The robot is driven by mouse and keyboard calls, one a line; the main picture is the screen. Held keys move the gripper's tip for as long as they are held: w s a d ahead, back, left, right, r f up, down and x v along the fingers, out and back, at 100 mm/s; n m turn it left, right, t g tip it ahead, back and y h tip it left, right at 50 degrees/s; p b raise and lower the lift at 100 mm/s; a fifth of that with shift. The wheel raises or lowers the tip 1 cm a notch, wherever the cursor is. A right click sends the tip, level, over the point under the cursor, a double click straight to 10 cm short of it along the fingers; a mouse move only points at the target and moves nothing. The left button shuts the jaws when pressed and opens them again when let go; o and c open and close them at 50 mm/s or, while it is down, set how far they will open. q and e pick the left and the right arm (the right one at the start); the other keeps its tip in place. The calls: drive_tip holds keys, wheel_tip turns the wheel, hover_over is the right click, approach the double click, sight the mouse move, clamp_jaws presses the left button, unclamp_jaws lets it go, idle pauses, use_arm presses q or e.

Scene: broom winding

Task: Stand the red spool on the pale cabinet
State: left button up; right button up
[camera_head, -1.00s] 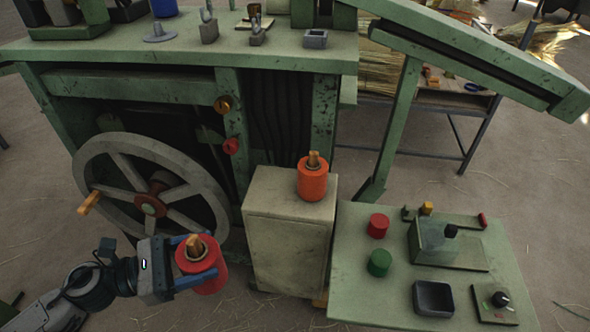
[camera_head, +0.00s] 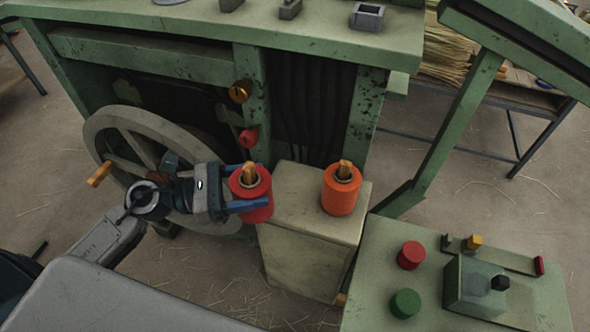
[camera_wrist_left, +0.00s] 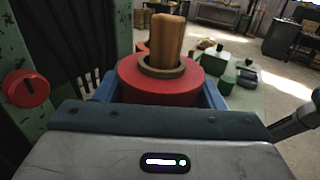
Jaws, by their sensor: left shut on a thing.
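The red spool (camera_head: 252,196), with a wooden peg in its top, is upright between the blue fingers of my left gripper (camera_head: 250,188), which is shut on it. It overlaps the left edge of the pale cabinet (camera_head: 300,222) in the head view; I cannot tell whether it touches the top. In the left wrist view the red spool (camera_wrist_left: 160,80) fills the space between the fingers. An orange spool (camera_head: 342,190) stands on the right part of the cabinet top. My right gripper is not in view.
A green machine frame with a grey handwheel (camera_head: 120,125) stands behind and left of the cabinet. A green control table (camera_head: 425,290) with a red knob (camera_head: 411,255) and a green knob (camera_head: 405,303) is at the right. The cabinet top left of the orange spool looks free.

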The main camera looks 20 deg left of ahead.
use_arm(q)
drive_tip(key=w+d+f, duration=0.1)
drive_tip(key=w, duration=0.2)
drive_tip(key=w+d+f, duration=0.1)
drive_tip(key=w+d, duration=0.1)
drive_tip(key=w, duration=0.1)
drive_tip(key=w+d+f, duration=0.1)
drive_tip(key=w+d, duration=0.1)
drive_tip(key=w, duration=0.2)
drive_tip(key=shift+w+d+f, duration=0.1)
drive_tip(key=shift+f, duration=0.8)
drive_tip(key=o, duration=1.2)
drive_tip(key=shift+c, duration=0.2)
